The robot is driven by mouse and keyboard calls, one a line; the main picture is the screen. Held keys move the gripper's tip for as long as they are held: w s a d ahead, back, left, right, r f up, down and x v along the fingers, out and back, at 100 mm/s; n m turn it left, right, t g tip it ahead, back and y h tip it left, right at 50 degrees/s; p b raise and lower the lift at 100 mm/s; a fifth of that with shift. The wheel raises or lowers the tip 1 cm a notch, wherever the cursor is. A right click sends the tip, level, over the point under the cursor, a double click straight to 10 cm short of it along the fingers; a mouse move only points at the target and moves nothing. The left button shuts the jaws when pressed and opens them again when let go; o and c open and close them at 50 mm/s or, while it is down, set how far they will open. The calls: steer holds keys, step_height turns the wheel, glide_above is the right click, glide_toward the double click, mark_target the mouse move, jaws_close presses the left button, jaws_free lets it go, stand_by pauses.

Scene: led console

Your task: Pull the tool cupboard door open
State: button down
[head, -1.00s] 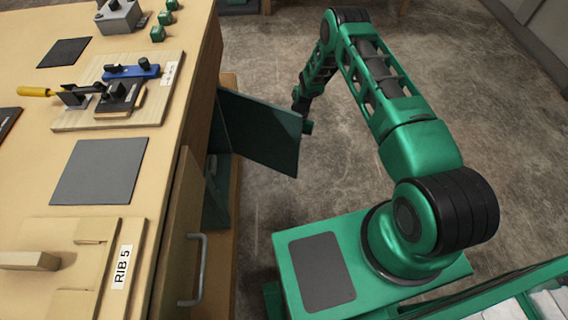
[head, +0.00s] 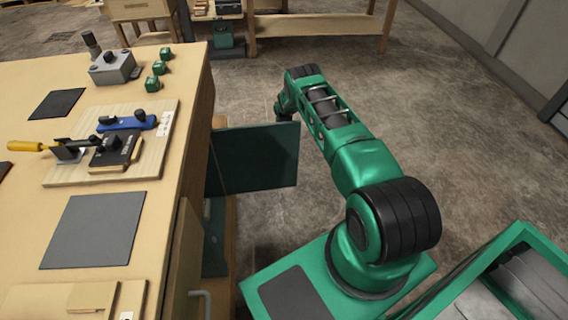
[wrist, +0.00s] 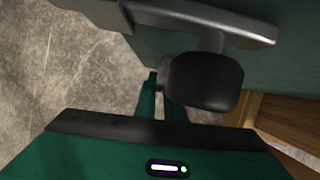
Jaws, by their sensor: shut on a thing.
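The tool cupboard door (head: 255,158) is a dark green panel on the right side of the workbench. In the head view it stands open, sticking out to the right from the cupboard opening. My arm reaches over to its far side, so the door hides my fingers there. In the wrist view my gripper (wrist: 205,80) shows a dark rounded finger against the grey metal door handle (wrist: 235,30). It is shut on the handle; the other finger is not clearly seen. The green door face lies behind the handle.
The workbench (head: 165,215) fills the left, with a fixture board (head: 150,150), a grey mat (head: 95,230) and green blocks (head: 152,83) on top. Another drawer handle (head: 200,295) is nearer me. Bare concrete floor lies right of the door. A further bench (head: 310,20) stands at the back.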

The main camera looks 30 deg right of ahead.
steer(key=shift+w+a+f, duration=0.1)
steer(key=c, duration=1.8)
jaws_free()
steer(key=shift+c, duration=0.2)
steer(key=v, duration=1)
steer(key=shift+w+r, duration=0.25)
steer(key=shift+r, duration=0.1)
steer(key=shift+r, duration=0.1)
